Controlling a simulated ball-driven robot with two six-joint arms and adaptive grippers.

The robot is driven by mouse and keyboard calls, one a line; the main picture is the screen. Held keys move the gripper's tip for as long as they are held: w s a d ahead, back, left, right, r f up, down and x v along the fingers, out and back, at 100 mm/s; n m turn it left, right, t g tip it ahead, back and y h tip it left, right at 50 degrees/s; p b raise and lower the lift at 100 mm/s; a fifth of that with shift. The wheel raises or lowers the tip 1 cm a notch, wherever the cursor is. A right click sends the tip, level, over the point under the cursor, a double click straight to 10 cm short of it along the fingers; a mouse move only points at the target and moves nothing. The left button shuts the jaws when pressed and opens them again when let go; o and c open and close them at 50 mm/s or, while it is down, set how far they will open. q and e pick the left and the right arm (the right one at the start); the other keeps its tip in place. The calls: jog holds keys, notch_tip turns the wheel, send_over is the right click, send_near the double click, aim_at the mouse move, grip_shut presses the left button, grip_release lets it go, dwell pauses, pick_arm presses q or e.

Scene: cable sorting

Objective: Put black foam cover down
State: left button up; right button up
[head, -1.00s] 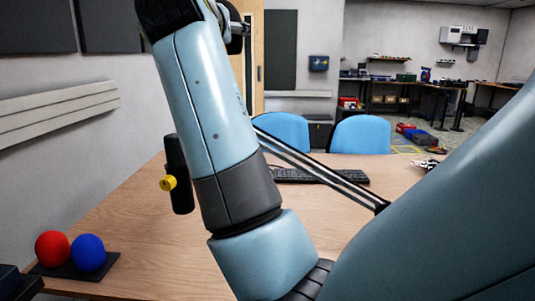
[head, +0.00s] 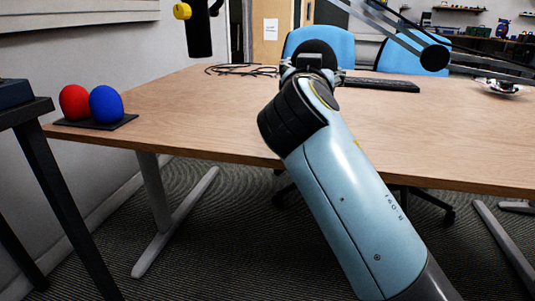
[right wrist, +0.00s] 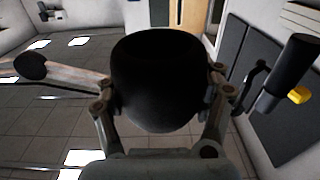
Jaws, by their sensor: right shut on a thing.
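The black foam cover (right wrist: 158,72) is round and dark, and it sits between the two fingers of my right gripper (right wrist: 160,97) in the right wrist view. The gripper is shut on it. In the head view the cover (head: 317,46) shows as a dark dome beyond my right gripper (head: 309,65), over the far part of the table in the picture. I cannot tell its height above the table. A red foam cover (head: 74,101) and a blue foam cover (head: 106,104) stand side by side on a dark flat pad (head: 126,123) at the table's left end. My left gripper is not in view.
A black microphone (head: 199,30) with a yellow knob hangs from a boom arm (head: 385,28) above the wooden table (head: 205,112). A cable (head: 240,70) and a keyboard (head: 380,84) lie at the back. Blue chairs (head: 417,58) stand behind. The table's left middle is clear.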

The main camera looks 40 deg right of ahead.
jog(key=w+f+b, duration=0.1)
jog(key=w+f, duration=0.1)
jog(key=w, duration=0.1)
jog(key=w+a+f+b, duration=0.1)
jog(key=w+f, duration=0.2)
jog(key=w, duration=0.1)
jog(key=w+a+f+b, duration=0.1)
jog(key=w+f+b, duration=0.1)
jog(key=w+f, duration=0.1)
jog(key=shift+w+a+f, duration=0.1)
jog(key=shift+w+f, duration=0.05)
jog(key=shift+w, duration=0.25)
jog(key=shift+w+f, duration=0.1)
jog(key=shift+w, duration=0.1)
notch_tip(320, 180, down, 4)
jog(key=shift+r+b, duration=0.1)
jog(key=shift+b, duration=0.6)
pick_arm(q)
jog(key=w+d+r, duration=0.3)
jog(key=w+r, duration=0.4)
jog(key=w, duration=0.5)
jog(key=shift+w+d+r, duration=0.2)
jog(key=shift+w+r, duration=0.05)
